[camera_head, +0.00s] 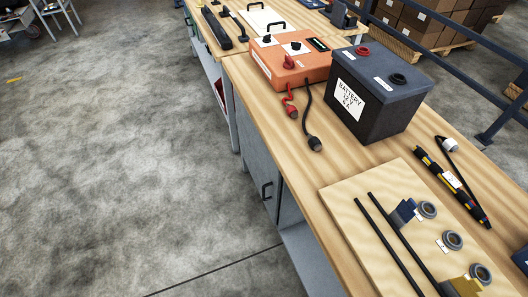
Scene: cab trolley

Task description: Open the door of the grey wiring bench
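The grey wiring bench (330,182) has a light wooden top and runs diagonally from the top middle to the lower right. Its grey door (256,158) is in the side below the top, facing the open floor on the left. A dark bar handle (266,190) sits on the door near its lower right edge. The door looks shut, seen at a steep angle. My gripper is not in this view.
A dark battery (372,108), an orange box (290,65) with leads, a wooden board (375,235) with rods, and a yellow-black tool (452,185) lie on top. An open shelf (305,260) adjoins the door. The concrete floor (120,150) at left is clear.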

